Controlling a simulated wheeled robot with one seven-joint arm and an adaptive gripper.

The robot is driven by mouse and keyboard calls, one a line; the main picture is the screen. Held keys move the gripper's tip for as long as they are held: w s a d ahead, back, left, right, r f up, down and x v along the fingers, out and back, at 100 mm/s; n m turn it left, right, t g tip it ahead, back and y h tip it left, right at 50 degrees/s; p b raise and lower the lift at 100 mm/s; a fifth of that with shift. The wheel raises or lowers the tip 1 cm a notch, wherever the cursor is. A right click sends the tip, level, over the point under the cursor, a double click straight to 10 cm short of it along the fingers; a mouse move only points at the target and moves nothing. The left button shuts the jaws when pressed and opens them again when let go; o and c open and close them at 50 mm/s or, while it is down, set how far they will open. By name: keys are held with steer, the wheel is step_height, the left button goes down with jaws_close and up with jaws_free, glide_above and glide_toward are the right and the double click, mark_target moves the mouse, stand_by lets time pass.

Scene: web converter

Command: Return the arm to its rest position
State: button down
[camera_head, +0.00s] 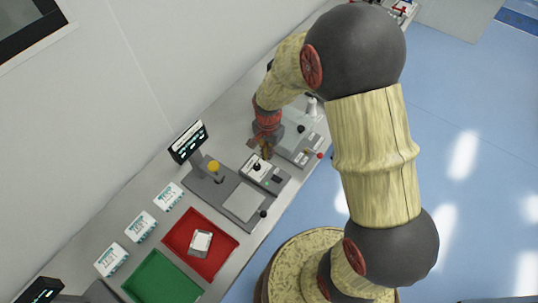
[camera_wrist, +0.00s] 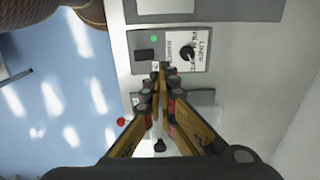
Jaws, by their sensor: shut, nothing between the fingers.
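My arm stretches over the right half of the head view and bends down toward the bench. My gripper (camera_head: 263,150) is over the bench, near a control box with a dial (camera_head: 257,168). In the wrist view my gripper (camera_wrist: 163,68) is shut, its fingertips together with nothing between them. The fingertips overlap the lower edge of the control box (camera_wrist: 200,62), which has a dark knob, a green light and a dark rectangle. Whether the fingertips touch the box I cannot tell.
The bench holds a red tray (camera_head: 178,240) with a pale item (camera_head: 201,242) in it, a green tray (camera_head: 160,282), several white boxes (camera_head: 141,227), and a display (camera_head: 188,142) on a post. A wall is behind the bench. Blue floor (camera_head: 470,120) lies open at right.

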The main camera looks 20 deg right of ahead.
stand_by(0.4)
steer(key=s+r+n+t+b, duration=0.1)
steer(key=s+r+n+b, duration=0.2)
steer(key=s+b, duration=0.3)
steer(key=s+d+r+n+t+b, duration=0.1)
steer(key=s+r+n+t+b, duration=0.1)
steer(key=s+b, duration=0.4)
steer(key=s+r+n+t+b, duration=0.2)
steer(key=s+r+n+b, duration=0.3)
steer(key=b, duration=0.3)
steer(key=shift+s+d+n+b, duration=0.35)
steer(key=shift+s+n+b, duration=0.05)
steer(key=shift+s, duration=0.35)
steer(key=c, duration=2.6)
jaws_free()
steer(key=shift+f+t, duration=0.1)
steer(key=shift+t, duration=0.2)
steer(key=o, duration=0.4)
steer(key=shift+b, duration=0.3)
steer(key=shift+c, duration=0.2)
